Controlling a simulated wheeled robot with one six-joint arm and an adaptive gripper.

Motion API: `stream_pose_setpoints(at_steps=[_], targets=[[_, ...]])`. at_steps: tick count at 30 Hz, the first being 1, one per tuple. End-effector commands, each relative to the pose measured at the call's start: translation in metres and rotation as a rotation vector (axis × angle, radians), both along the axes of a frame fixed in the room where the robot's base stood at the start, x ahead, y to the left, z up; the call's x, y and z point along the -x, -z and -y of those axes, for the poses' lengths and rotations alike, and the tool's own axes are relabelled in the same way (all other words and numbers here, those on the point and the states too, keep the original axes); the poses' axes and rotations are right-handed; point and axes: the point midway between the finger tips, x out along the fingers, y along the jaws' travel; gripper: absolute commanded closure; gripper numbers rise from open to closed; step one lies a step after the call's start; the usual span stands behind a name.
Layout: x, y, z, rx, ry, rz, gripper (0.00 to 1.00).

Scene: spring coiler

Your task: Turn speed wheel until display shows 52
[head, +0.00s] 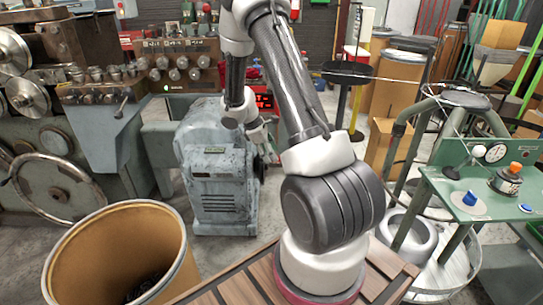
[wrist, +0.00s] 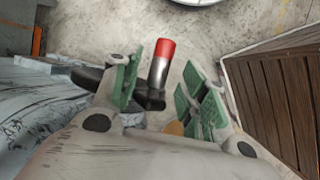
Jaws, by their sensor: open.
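A handle with a red tip and silver shank (wrist: 159,68) stands up from a dark wheel or crank arm (wrist: 92,78) in the wrist view, at the side of the blue-grey machine. I take this to be the speed wheel; most of it is hidden behind my gripper. My gripper (wrist: 177,62) is open, its green-padded fingers on either side of the handle, the left one closer. I cannot tell whether they touch it. In the head view, a red-lit display (head: 264,101) shows beside my arm; its digits are partly covered and too small to read.
The blue-grey machine (head: 218,175) stands on the floor. A large open brown drum (head: 100,250) is at front left. A green stand (head: 485,195) with knobs and a gauge is at right. A wooden-slatted surface (wrist: 285,110) lies right of my gripper in the wrist view.

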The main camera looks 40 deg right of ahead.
Motion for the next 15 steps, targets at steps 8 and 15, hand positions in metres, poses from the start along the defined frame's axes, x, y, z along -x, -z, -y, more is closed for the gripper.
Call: stream_pose_setpoints(at_steps=[8,15], targets=[[-0.008,-0.058,-0.025,0.0,-0.001,0.005,0.57],[-0.01,-0.087,-0.038,-0.001,0.001,0.001,0.57]])
